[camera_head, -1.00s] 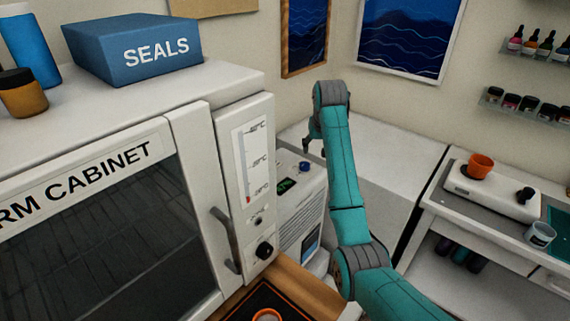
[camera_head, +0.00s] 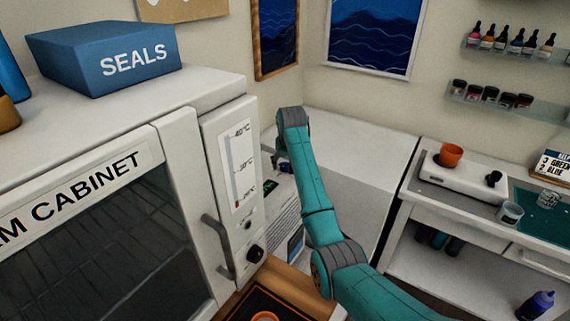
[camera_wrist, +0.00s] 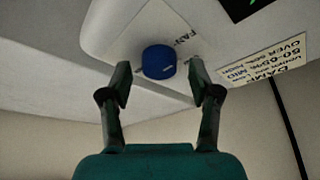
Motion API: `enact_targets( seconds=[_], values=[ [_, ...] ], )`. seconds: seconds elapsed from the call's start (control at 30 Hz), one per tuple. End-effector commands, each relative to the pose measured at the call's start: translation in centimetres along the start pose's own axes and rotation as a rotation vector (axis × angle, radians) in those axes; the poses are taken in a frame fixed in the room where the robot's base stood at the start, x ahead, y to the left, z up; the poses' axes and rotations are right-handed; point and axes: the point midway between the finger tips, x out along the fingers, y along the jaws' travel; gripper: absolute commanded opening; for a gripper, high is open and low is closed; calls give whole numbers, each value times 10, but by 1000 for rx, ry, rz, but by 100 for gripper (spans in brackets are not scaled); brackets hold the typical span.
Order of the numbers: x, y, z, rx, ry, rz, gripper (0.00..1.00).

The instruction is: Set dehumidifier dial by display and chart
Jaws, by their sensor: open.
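The dehumidifier (camera_head: 286,222) is a white box beyond the cabinet's right side, partly hidden by the cabinet and my arm. In the wrist view its blue dial (camera_wrist: 159,61) has a small light mark and a "FAN" label beside it. The dark display (camera_wrist: 241,7) is cut off at the top edge, with only a bit of green showing. The chart (camera_wrist: 266,68) appears upside down, with legible words "DAMP", "50-65% MID" and "OVER 65% HIGH". My gripper (camera_wrist: 160,78) is open and empty, its fingertips to either side of the dial; I cannot tell if they touch it.
The warm cabinet (camera_head: 180,110) with its grey handle stands close on the left, bearing a blue "SEALS" box (camera_head: 105,55). A bare white surface (camera_head: 360,150) lies behind my arm.

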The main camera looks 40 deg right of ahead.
Motion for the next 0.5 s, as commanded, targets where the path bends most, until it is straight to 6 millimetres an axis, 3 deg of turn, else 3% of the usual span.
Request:
enact_targets(
  seconds=[0.37,0.5],
  values=[
    [5,0,0,0,0,0,62],
    [5,0,0,0,0,0,27]
  ],
)
